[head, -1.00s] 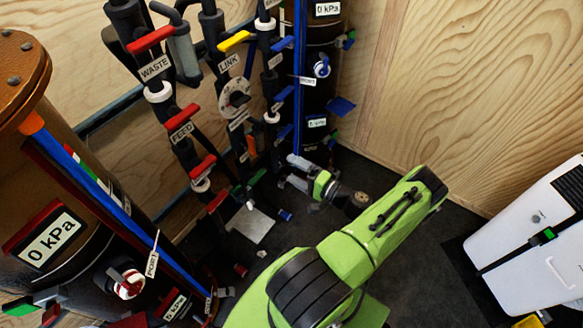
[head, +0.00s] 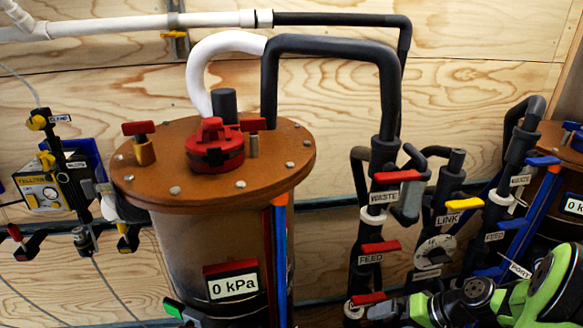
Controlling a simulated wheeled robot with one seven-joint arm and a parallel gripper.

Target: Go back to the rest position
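My gripper (head: 384,309) shows in the head view at the bottom edge, right of centre, small and partly cut off. It is in front of the lower pipes, near the FEED valve with the red handle (head: 380,248). My green and black arm reaches to it from the bottom right corner. The fingers are too small and hidden to tell whether they are open, and I see nothing clearly held.
A large filter tank (head: 225,235) with a brown bolted lid (head: 150,188) and a 0 kPa display (head: 232,287) stands left of my gripper. Black valve pipes (head: 388,110) rise behind the gripper. A second tank (head: 560,165) stands at the right edge. A plywood wall closes the back.

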